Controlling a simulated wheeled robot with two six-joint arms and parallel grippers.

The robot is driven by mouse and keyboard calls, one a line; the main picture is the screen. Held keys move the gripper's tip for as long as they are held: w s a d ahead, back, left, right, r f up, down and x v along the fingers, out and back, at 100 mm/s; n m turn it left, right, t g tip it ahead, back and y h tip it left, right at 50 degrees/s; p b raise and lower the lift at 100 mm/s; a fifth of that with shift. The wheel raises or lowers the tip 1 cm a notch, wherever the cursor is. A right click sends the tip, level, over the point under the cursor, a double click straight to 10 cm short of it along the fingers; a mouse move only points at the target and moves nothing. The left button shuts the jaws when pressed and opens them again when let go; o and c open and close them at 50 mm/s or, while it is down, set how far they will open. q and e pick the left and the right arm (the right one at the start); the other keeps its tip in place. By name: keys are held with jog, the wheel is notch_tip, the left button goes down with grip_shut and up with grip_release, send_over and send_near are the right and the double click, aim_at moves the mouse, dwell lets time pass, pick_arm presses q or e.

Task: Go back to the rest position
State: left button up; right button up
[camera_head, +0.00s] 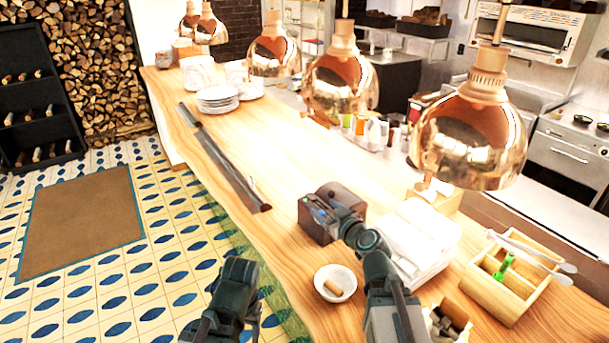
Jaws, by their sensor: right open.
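My right arm reaches in from the bottom over the wooden counter (270,150). Its gripper (322,208) is open, at a small dark brown box (345,192) on the counter; I cannot tell whether they touch. Nothing shows held between its fingers. My left arm shows at the bottom, left of the counter over the tiled floor, with its dark upper part bent. Its gripper is not in view.
A white bowl (335,283) with a cork-like piece stands beside my right arm. Folded white cloths (425,245) and a wooden caddy (498,296) lie to its right. Copper lamps (470,140) hang over the counter. Stacked plates (217,99) stand farther back.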

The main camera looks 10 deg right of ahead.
jog(key=s+a+f+n+g+y+b, duration=0.2)
jog(key=s+a+f+g, duration=0.6)
jog(key=a+f, duration=0.5)
jog(key=s+f+m+g+h+b, duration=0.1)
jog(key=s+f+g+h, duration=0.2)
jog(key=s, duration=0.4)
jog(key=s+f+m+g+h+b, duration=0.1)
jog(key=s+f+m+g+h, duration=0.1)
jog(key=s+f+g+h, duration=0.2)
jog(key=s, duration=0.3)
jog(key=shift+s, duration=0.4)
jog(key=shift+a, duration=0.1)
